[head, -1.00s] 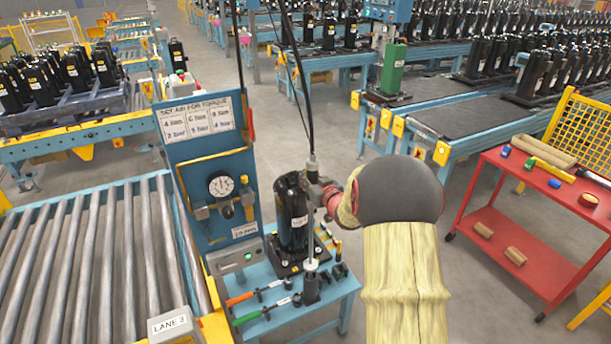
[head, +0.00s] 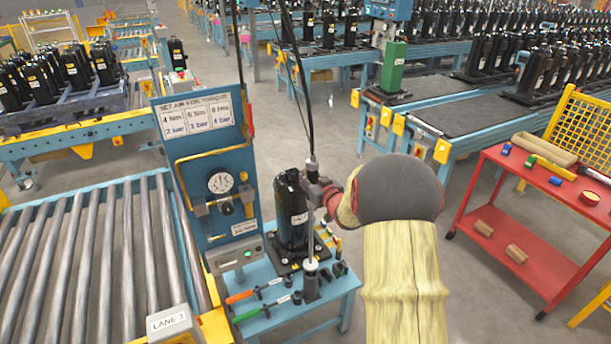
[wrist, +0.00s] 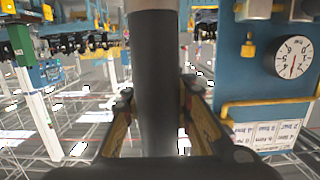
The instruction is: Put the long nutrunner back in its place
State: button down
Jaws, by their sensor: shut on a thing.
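My gripper (head: 327,192) is shut on the long nutrunner (head: 311,236), a thin upright tool with a black hose at its top. In the wrist view the nutrunner's dark body (wrist: 153,75) stands between the two fingers of my gripper (wrist: 158,125). Its lower end comes down at a pale ring above a dark upright holder (head: 311,289) on the small blue bench. I cannot tell from here how far the tip is inside the holder. A black compressor (head: 291,215) stands just left of and behind the tool.
The blue bench (head: 268,325) also carries an orange-handled tool (head: 240,297) and a green-handled tool (head: 250,315). A blue gauge panel (head: 204,158) rises at the left, beside the roller conveyor (head: 95,260). A red cart (head: 515,233) stands at the right, with open floor before it.

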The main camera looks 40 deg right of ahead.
jog(key=shift+d+f+b, duration=0.1)
jog(key=shift+f+b, duration=1.7)
jog(key=shift+f, duration=0.35)
dwell(1.0)
jog(key=c, duration=1.4)
grip_release()
jog(key=shift+f, duration=0.15)
jog(key=shift+s+f, duration=0.1)
jog(key=shift+f, duration=0.2)
jog(key=v, duration=1.2)
jog(key=shift+r, duration=0.2)
